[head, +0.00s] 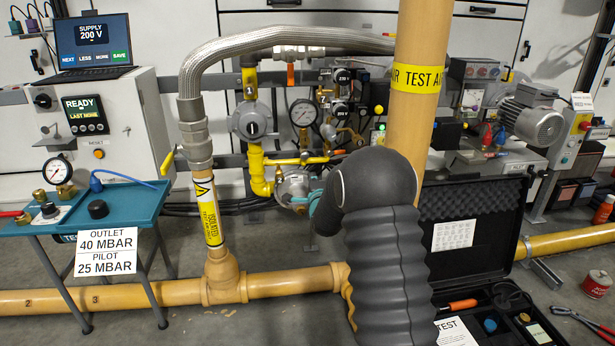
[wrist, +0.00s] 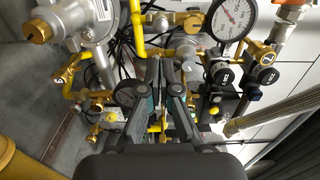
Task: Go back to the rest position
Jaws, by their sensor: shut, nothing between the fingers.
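My gripper (wrist: 158,65) shows in the wrist view with its dark fingers close together in front of the burner gas train. Nothing shows between the fingertips. In the head view my dark arm covers the middle, and only a teal part of my gripper (head: 314,203) shows at its left, close to the lower valves and a round regulator (head: 293,186). I cannot tell whether the gripper touches them. A pressure gauge (head: 303,112) sits above; a large gauge also shows in the wrist view (wrist: 233,18).
A vertical yellow pipe (head: 417,90) stands right behind my arm. A braided hose (head: 250,42) arches over the gas train. A teal table (head: 130,208) stands left, an open black case (head: 475,215) right. Yellow pipe (head: 130,295) runs along the floor; pliers (head: 580,320) lie far right.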

